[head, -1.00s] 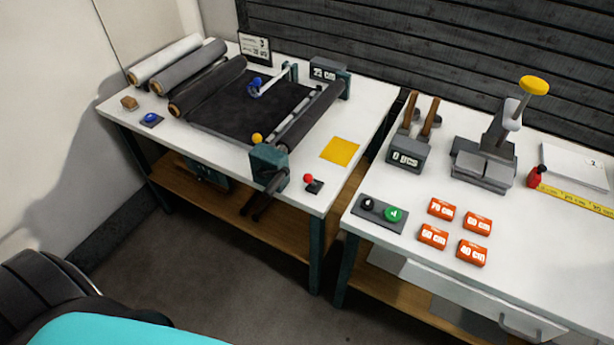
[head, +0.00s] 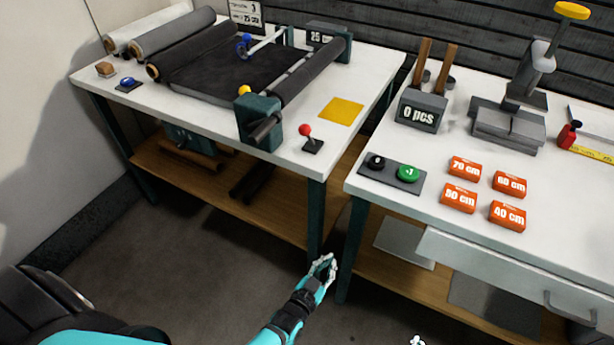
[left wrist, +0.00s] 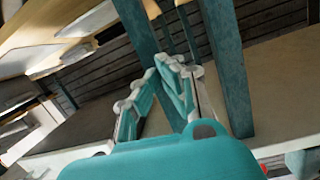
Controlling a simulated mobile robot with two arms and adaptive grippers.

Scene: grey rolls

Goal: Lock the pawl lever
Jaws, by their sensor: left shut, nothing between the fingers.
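A small lever with a red knob (head: 305,131) stands on a dark base near the front right corner of the left table. A yellow knob (head: 244,91) sits at the teal end block (head: 258,120) of the roller. I cannot tell for sure which of these is the pawl lever. My left gripper (head: 325,264) is shut and empty, low in front of the left table's front right leg and well apart from both knobs. Its fingers also show in the left wrist view (left wrist: 160,80). A small pale tip at the bottom edge seems to be my right gripper (head: 417,340), mostly cut off.
Grey rolls (head: 172,34) lie at the back left of the left table. A yellow square (head: 341,111) lies right of the roller. A narrow gap separates the tables.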

